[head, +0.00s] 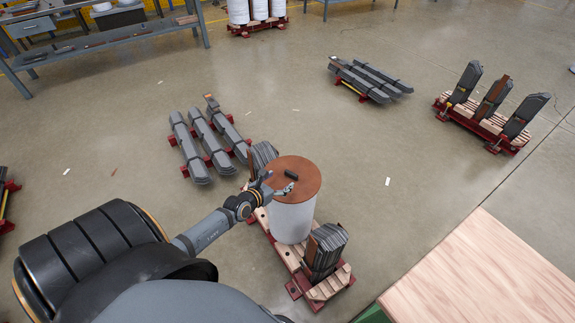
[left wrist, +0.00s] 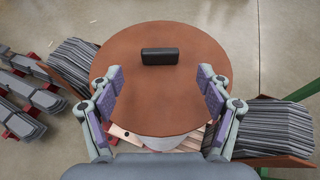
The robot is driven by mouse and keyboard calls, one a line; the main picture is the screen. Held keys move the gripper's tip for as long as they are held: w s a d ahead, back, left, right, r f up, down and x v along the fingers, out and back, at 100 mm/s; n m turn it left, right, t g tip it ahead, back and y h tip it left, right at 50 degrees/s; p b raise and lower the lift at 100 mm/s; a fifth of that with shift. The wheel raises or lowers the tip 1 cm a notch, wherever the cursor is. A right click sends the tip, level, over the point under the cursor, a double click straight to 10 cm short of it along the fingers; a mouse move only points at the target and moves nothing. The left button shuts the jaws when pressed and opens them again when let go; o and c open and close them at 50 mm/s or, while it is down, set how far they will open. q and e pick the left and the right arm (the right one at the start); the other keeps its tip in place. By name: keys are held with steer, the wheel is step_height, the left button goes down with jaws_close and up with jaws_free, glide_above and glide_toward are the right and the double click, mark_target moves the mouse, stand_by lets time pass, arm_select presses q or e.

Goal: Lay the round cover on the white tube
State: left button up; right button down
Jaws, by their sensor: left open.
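The round cover (head: 300,170) is a brown disc with a dark block-shaped handle (head: 291,175) on top. It lies flat on the upper end of the white tube (head: 291,219), which stands upright on a wooden and red pallet. In the left wrist view the cover (left wrist: 160,100) fills the middle, with the handle (left wrist: 160,56) near its far side. My left gripper (head: 277,186) is over the near left part of the cover. Its fingers (left wrist: 160,84) are spread wide with nothing between them, and the handle lies beyond the fingertips. My right gripper is not seen.
Stacks of grey striped laminations (head: 324,250) stand on the pallet (head: 325,287) on both sides of the tube. Another loaded pallet (head: 483,123) is at right. A wooden tabletop (head: 490,275) fills the lower right.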

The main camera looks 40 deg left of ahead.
arm_select(q)
steer(key=p+v, duration=0.1)
steer(key=v, duration=0.2)
steer(key=shift+s, duration=0.1)
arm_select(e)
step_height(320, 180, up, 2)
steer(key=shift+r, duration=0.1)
arm_select(q)
steer(key=s+a+f+n+g+y+p, duration=0.25)
steer(key=s+f+n+g+p, duration=0.3)
steer(key=s+f+n, duration=1.4)
steer(key=s+d+f+n+g+h+p, duration=0.1)
steer(key=s+d+f+n+g, duration=0.2)
steer(key=s+d+n, duration=0.2)
steer(key=s+d+f+n+g, duration=0.4)
steer(key=s+d+n, duration=0.2)
steer(key=s+n, duration=0.5)
steer(key=s, duration=0.3)
steer(key=shift+d+h+p, duration=0.3)
steer(key=shift+h+p, duration=0.05)
steer(key=shift+p, duration=0.05)
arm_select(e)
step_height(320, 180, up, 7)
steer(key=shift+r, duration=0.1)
